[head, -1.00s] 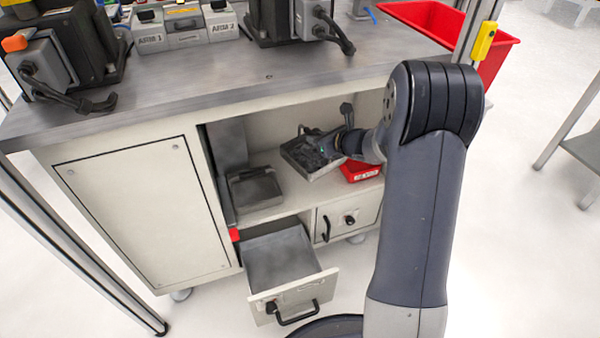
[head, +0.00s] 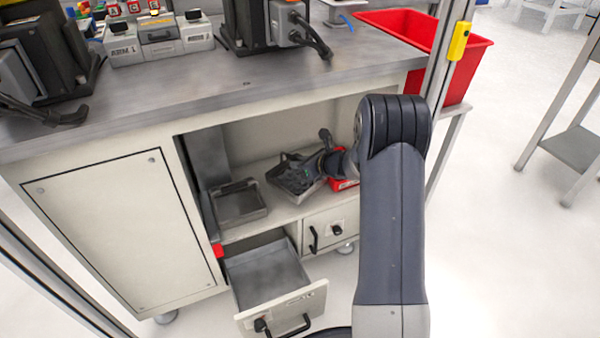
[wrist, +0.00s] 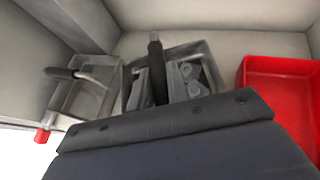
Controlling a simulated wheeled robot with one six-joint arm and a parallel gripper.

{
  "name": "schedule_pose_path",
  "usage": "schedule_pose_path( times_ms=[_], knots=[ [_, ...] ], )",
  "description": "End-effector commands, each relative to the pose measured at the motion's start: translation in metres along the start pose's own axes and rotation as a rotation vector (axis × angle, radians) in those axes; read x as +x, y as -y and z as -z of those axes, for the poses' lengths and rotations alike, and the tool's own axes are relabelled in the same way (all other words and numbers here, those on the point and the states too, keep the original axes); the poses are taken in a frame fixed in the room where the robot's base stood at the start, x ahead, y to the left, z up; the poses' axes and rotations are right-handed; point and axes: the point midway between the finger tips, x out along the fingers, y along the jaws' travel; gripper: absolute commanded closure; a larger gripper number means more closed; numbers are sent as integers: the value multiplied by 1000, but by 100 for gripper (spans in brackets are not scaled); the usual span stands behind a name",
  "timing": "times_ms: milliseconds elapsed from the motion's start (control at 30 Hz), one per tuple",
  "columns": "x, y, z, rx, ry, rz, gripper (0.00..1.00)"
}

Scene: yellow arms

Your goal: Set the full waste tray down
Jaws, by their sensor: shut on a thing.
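The full waste tray (head: 277,180) is a grey tray with dark pieces in it, inside the open cabinet bay, just over or on the shelf; I cannot tell whether it touches. In the wrist view the full waste tray (wrist: 205,50) is ahead of my gripper, with grey and dark parts inside. My gripper (head: 312,170) is shut on the tray, reaching in from the right. In the wrist view my gripper (wrist: 155,75) and dark wrist cover the tray's near side.
A second, empty-looking grey tray (head: 240,207) sits left on the shelf; it also shows in the wrist view (wrist: 85,98). A red bin (head: 343,184) stands close right of the full tray. Below, a drawer (head: 265,277) is pulled open. The bench top overhangs the bay.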

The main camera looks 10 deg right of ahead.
Motion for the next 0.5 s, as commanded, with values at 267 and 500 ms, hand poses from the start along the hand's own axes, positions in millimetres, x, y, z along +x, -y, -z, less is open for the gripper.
schedule_pose_path(
  times_ms=[267,500],
  knots=[
    [12,0,20,-1,4,1,100],
    [13,0,23,0,3,0,100]
  ],
)
